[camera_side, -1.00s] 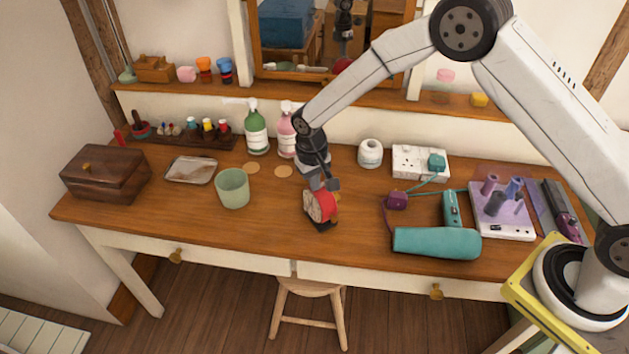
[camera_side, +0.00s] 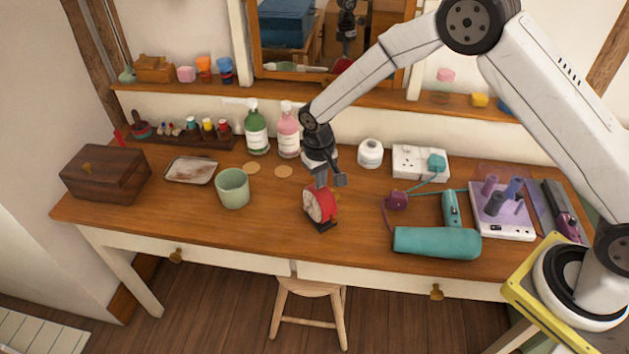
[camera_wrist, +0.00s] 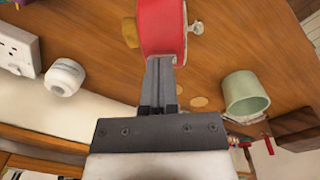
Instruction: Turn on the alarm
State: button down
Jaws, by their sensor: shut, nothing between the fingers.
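The red alarm clock (camera_side: 321,206) stands on the wooden desk, its pale face turned to the left front in the side view. In the wrist view its red body (camera_wrist: 162,28) fills the top middle, with a brass-coloured part (camera_wrist: 130,33) on the left and a small silver knob (camera_wrist: 195,28) on the right. My gripper (camera_side: 322,184) points down just above the clock, with its fingers together and empty. In the wrist view the fingertips (camera_wrist: 160,60) overlap the clock's lower edge; I cannot tell whether they touch it.
A green cup (camera_side: 233,188) stands left of the clock. A teal hair dryer (camera_side: 437,243) and a purple plug (camera_side: 397,200) lie to the right. A white jar (camera_side: 370,153), a power strip (camera_side: 420,162) and pump bottles (camera_side: 256,130) stand behind. The desk in front of the clock is clear.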

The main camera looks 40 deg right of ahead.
notch_tip(320, 180, up, 14)
dwell(0.9)
jog(key=shift+a+y, duration=0.4)
jog(key=shift+a, duration=0.35)
jog(key=shift+f, duration=0.1)
notch_tip(320, 180, down, 14)
jog(key=shift+r, duration=0.1)
dwell(0.8)
dwell(0.4)
